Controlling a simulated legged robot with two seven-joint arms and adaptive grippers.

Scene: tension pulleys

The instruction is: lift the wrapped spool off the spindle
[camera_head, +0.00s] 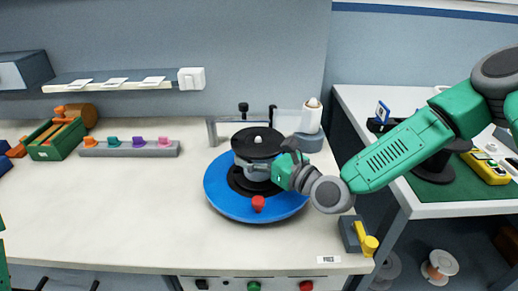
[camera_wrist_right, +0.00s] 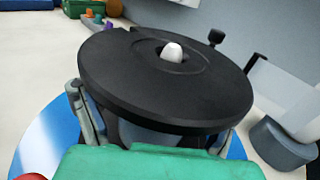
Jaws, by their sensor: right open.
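The spool (camera_head: 257,142) has a wide black top flange, and its grey-blue wrapped core shows partly below it. It sits upright on the spindle (camera_head: 258,139), whose white tip pokes through the flange's centre hole. Beneath is a blue round disc (camera_head: 226,199). My right gripper (camera_head: 270,166) reaches in from the right below the top flange. In the right wrist view the spool flange (camera_wrist_right: 165,82) fills the middle, and the open fingers of the gripper (camera_wrist_right: 155,130) stand on either side of the core. Contact with the core is hidden by the flange. My left gripper is not seen.
A red knob (camera_head: 258,203) stands at the disc's front edge. A metal bracket (camera_head: 212,132) and a white bottle-like part (camera_head: 311,116) stand behind it. A yellow-handled item (camera_head: 366,241) sits at the front right corner. The bench to the left is mostly clear.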

